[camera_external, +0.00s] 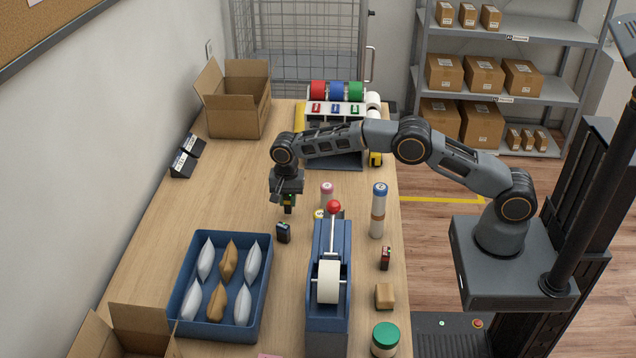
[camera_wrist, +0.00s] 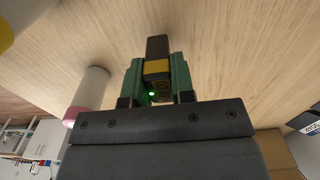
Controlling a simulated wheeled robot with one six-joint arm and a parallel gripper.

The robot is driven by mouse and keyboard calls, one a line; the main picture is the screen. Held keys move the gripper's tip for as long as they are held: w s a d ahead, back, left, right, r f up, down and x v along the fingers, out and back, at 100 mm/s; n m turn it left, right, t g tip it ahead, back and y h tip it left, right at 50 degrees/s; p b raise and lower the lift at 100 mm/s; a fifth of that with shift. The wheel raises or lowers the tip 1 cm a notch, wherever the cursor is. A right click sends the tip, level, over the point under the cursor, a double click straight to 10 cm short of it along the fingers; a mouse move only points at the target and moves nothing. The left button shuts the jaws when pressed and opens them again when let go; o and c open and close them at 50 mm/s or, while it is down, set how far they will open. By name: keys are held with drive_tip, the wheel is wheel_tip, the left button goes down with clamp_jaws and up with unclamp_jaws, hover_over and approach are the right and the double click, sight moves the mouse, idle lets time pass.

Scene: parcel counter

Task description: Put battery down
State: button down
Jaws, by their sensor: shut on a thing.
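My gripper (camera_external: 288,197) is above the middle of the wooden counter, pointing down. Its green fingers (camera_wrist: 158,82) are shut on a small dark battery (camera_wrist: 157,58) with a yellow band. In the external view the battery is mostly hidden by the fingers; only its dark lower end shows, close over the counter (camera_external: 235,190). I cannot tell whether it touches the wood. A dark block (camera_external: 283,232) that looks like another battery stands just in front of my gripper. A red and black block (camera_external: 385,258) stands near the right edge.
A pink-topped cylinder (camera_external: 327,193) stands close right of my gripper and shows in the wrist view (camera_wrist: 88,92). A blue tape dispenser (camera_external: 328,310) with a red knob and a blue-capped tube (camera_external: 379,212) stand nearby. A blue tray (camera_external: 184,262) holds several pouches. The counter left of my gripper is clear.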

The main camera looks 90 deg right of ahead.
drive_tip(key=shift+f+p, duration=0.3)
drive_tip(key=shift+f, duration=0.7)
drive_tip(key=shift+f, duration=0.15)
drive_tip(key=c, duration=1)
unclamp_jaws()
drive_tip(key=shift+o, duration=0.2)
